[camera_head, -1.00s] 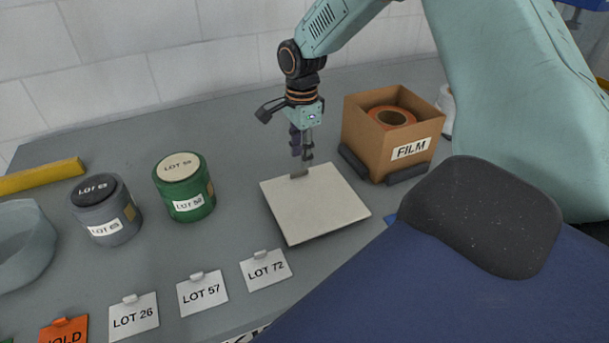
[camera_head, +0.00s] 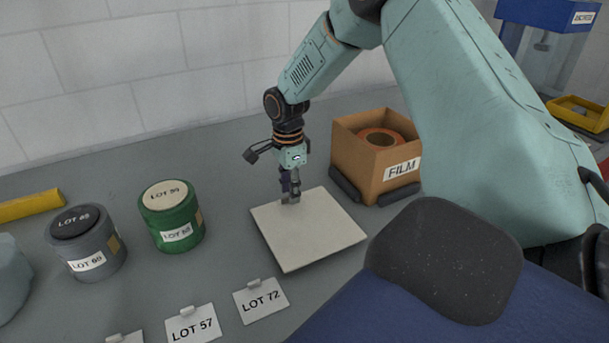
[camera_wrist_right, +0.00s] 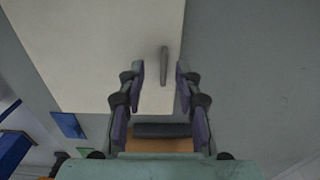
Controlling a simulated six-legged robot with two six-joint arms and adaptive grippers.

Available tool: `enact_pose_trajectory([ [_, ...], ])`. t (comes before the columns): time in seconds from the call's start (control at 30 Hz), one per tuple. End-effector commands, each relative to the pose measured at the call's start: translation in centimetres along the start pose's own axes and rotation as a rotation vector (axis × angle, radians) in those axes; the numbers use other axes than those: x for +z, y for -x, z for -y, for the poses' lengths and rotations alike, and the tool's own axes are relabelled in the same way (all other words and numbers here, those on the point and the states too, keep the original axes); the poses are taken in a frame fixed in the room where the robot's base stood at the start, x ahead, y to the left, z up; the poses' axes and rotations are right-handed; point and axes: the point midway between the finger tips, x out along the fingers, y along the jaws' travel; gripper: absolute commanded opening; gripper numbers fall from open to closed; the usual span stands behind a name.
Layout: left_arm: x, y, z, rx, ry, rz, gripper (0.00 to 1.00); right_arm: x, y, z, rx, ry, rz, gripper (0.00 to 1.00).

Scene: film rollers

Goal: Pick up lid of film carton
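The lid of the film carton is a flat cream square (camera_head: 312,232) lying on the grey table, in front of the open cardboard film carton (camera_head: 375,157). The lid has a small upright grey tab near its far left edge; the tab (camera_wrist_right: 164,66) shows well in the right wrist view. My right gripper (camera_head: 290,198) points down at the tab. In the right wrist view its fingers (camera_wrist_right: 160,75) are open, with the tab between the tips and a gap on each side. My left gripper is not in view.
The carton holds an orange-brown roll (camera_head: 381,138) and sits between dark stops. A green tin (camera_head: 172,226) and a grey tin (camera_head: 86,246) stand to the left. Lot cards (camera_head: 261,300) lie in front. A dark-topped blue shape (camera_head: 445,262) fills the lower right.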

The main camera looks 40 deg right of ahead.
Motion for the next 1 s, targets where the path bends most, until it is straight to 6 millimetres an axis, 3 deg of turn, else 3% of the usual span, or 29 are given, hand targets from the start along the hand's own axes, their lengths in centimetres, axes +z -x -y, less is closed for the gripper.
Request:
enact_pose_trajectory([
  [0.1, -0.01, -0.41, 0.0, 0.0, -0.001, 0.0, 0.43, 0.01, -1.39, 0.06, 0.0, 0.001, -0.001, 0.34],
  [0.3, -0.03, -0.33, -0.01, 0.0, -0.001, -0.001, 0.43, 0.07, -1.38, 0.21, -0.001, 0.002, -0.001, 0.34],
  [0.7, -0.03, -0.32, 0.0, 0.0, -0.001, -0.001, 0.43, 0.07, -1.32, 0.25, -0.001, 0.001, -0.001, 0.01],
  [1.0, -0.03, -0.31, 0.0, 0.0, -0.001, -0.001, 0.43, 0.07, -1.3, 0.25, -0.001, 0.001, 0.0, 0.0],
])
